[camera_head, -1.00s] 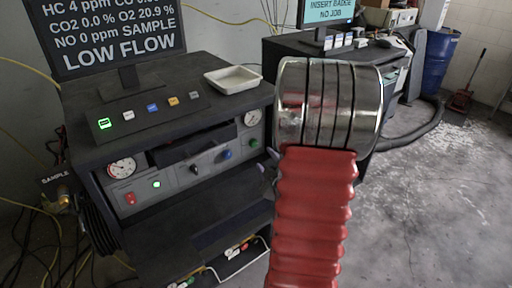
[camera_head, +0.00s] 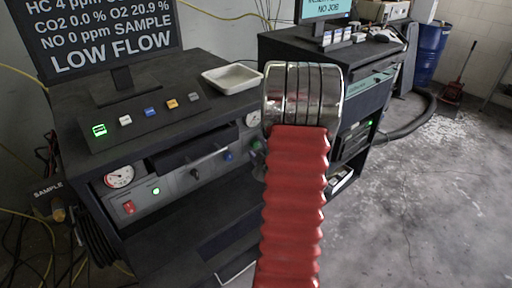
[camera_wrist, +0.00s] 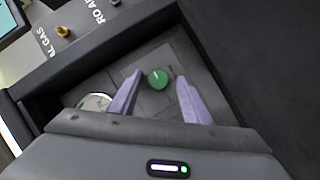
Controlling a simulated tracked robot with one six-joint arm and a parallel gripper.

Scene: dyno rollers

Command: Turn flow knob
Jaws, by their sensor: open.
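A round green knob (camera_wrist: 157,79) with a pale pointer line sits on a dark panel in the wrist view. In the head view the green knob (camera_head: 256,145) shows just left of my red arm, with a blue knob (camera_head: 227,156) and a black knob (camera_head: 195,174) further left on the same panel. I cannot read which one is labelled flow. My gripper (camera_wrist: 159,76) is open, its two pale purple fingers on either side of the green knob in the picture. I cannot tell whether they touch it. The monitor (camera_head: 110,40) reads LOW FLOW.
A pressure gauge (camera_wrist: 96,102) is partly hidden beside the left finger. A white tray (camera_head: 233,78) and a strip of coloured buttons (camera_head: 148,113) lie on the cabinet top (camera_head: 72,100). A second cabinet stands behind right. Open floor lies to the right.

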